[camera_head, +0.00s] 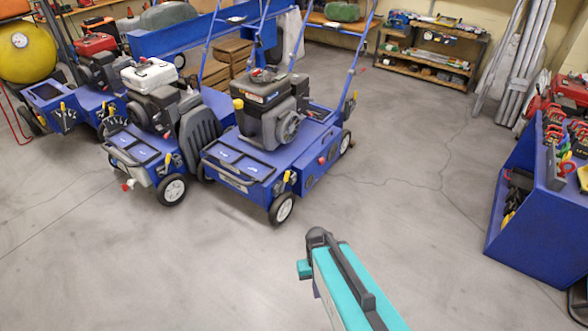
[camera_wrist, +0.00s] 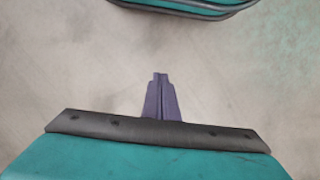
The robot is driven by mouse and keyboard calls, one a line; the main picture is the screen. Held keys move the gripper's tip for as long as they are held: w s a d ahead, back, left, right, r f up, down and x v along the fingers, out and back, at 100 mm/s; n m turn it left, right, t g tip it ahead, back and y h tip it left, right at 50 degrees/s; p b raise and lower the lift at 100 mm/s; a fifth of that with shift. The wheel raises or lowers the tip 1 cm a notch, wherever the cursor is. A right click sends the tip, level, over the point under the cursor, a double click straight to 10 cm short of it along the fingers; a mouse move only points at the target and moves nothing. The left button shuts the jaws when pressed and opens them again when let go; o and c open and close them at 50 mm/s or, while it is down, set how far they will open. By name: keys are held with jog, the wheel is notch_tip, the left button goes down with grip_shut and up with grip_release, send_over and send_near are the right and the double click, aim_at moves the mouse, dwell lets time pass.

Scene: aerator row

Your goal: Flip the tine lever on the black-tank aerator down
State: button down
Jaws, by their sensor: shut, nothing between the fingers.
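The black-tank aerator (camera_head: 270,135) is the rightmost of the blue machines in the head view. It has a black engine and tank with a yellow cap, and white-rimmed wheels. A small yellow-tipped lever (camera_head: 287,176) shows at its front right corner; its exact position is too small to tell.
A white-tank aerator (camera_head: 148,128) stands close on the left, with a red-tank one (camera_head: 88,78) beyond it. A blue workbench (camera_head: 535,215) with tools is at the right. A low shelf (camera_head: 428,62) stands at the back. The concrete floor between is clear.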

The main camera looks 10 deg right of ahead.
jog(key=s+r+g+p, duration=0.1)
jog(key=s+r+p, duration=0.6)
jog(key=r+p, duration=0.5)
jog(key=s+r+g+p, duration=0.1)
jog(key=s+r+p, duration=0.6)
jog(key=r+p, duration=0.6)
jog(key=p, duration=0.6)
jog(key=shift+s+g+p, duration=0.25)
jog(key=shift+g+p, duration=0.15)
